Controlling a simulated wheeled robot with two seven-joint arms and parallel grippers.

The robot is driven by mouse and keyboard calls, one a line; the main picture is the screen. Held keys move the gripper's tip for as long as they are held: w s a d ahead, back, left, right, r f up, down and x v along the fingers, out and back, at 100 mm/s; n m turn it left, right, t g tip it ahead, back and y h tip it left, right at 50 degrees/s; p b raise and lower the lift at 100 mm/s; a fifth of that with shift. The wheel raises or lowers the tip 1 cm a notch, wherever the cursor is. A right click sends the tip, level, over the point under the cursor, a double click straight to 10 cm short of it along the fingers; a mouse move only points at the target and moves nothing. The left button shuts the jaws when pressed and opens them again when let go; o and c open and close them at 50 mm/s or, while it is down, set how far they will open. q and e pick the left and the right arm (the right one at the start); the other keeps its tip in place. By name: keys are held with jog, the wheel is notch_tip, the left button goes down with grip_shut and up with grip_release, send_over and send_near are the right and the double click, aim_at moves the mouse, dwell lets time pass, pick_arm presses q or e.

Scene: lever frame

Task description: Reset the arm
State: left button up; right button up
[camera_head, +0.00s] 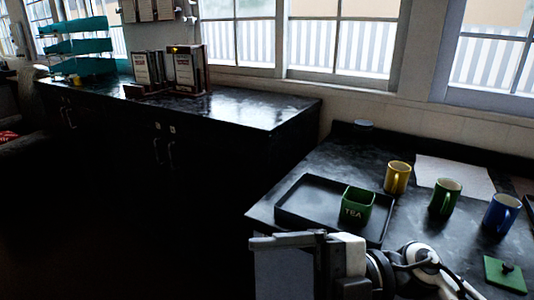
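My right gripper (284,242) shows at the bottom centre, with its arm coming in from the lower right. Grey finger parts point left, just in front of the near edge of the dark counter (330,160). I cannot tell whether the fingers are apart or together, and I see nothing clearly held. The white and black arm links behind it overlap the counter's front edge in the view. My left gripper is not in view.
A black tray (291,206) holds a green box marked TEA (356,206). Yellow (397,178), green (444,199) and blue (499,214) mugs stand to its right. A green lid (505,275) lies near the arm.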

jog(key=w+d+f+m+t+y, duration=0.25)
jog(key=w+m+t, duration=0.45)
jog(key=m+t, duration=0.7)
jog(key=w+d+f+m+t+h, duration=0.3)
jog(key=d+f+m+t+h, duration=0.4)
jog(key=f+m+h, duration=0.4)
jog(key=s+d+f+m+g+h, duration=0.2)
jog(key=s+f, duration=0.4)
jog(key=f, duration=0.4)
jog(key=s+d+f+m+g+h, duration=0.2)
jog(key=s+f+g+h, duration=0.2)
jog(key=f, duration=0.6)
jog(key=shift+s+d+m+g+h, duration=0.35)
jog(key=shift+s+h, duration=0.4)
jog(key=shift+s, duration=0.45)
jog(key=shift+a, duration=0.1)
jog(key=shift+c, duration=0.3)
